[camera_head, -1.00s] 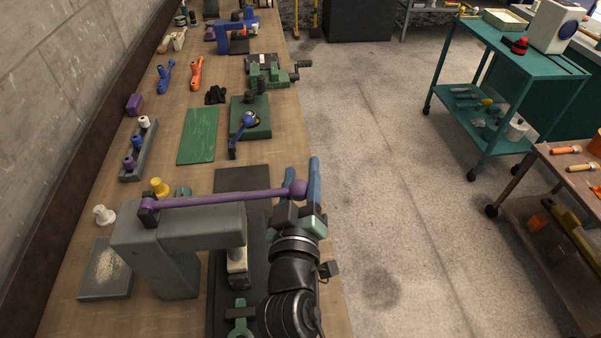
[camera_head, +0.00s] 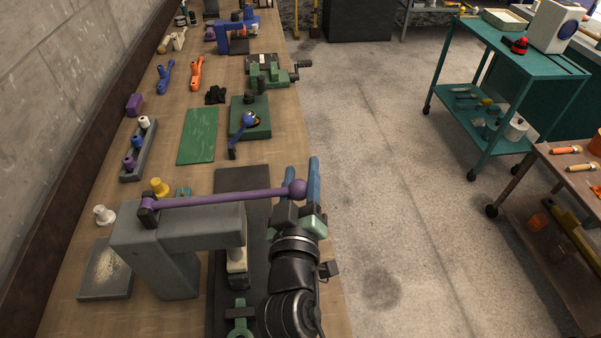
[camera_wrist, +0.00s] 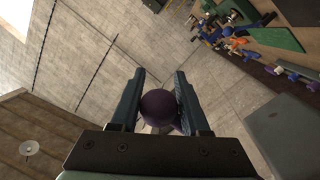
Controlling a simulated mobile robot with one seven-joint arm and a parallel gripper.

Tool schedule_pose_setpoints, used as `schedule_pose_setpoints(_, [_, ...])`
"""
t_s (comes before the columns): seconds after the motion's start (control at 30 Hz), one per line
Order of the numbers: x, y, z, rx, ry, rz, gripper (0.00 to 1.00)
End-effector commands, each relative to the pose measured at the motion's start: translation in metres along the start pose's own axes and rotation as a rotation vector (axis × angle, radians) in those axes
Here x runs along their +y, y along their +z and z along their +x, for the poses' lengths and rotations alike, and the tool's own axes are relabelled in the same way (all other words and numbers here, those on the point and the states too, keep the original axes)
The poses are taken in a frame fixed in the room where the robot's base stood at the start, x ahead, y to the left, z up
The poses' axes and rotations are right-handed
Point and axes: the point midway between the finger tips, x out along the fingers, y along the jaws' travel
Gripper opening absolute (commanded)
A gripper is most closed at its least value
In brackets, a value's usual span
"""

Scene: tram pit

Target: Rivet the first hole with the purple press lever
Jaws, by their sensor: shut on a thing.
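The purple press lever (camera_head: 222,198) runs nearly level from its pivot above the grey press (camera_head: 165,240) to a round purple knob at its right end. My gripper (camera_head: 304,185) is at that knob, its two blue fingers on either side. In the wrist view the purple knob (camera_wrist: 160,108) sits between the fingers of my gripper (camera_wrist: 159,100). A pale ram (camera_head: 238,270) hangs below the press head. Under it a green workpiece (camera_head: 240,315) lies on the dark press base (camera_head: 217,290), partly hidden by my arm. The holes cannot be made out.
A yellow piece (camera_head: 159,187) and a white piece (camera_head: 104,215) stand beside the press. A grey rack (camera_head: 140,155) holds several small spools. A green mat (camera_head: 198,136) and a green fixture (camera_head: 250,122) lie farther along the bench. The floor to the right is clear up to the carts.

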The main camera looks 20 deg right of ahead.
Motion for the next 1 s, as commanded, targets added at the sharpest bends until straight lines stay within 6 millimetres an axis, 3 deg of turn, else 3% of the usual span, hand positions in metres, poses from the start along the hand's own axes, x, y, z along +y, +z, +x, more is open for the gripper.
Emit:
schedule_pose_setpoints(0.27, [0.003, -0.016, 0.000, 0.022, -0.003, -0.017, 0.00])
schedule_pose_setpoints(0.47, [0.016, -0.040, -0.001, 0.039, 0.008, -0.112, 0.00])
schedule_pose_setpoints(0.8, [0.039, -0.111, -0.005, 0.089, 0.040, -0.403, 0.00])
schedule_pose_setpoints(1.0, [0.041, -0.154, -0.010, 0.118, 0.060, -0.585, 0.00])
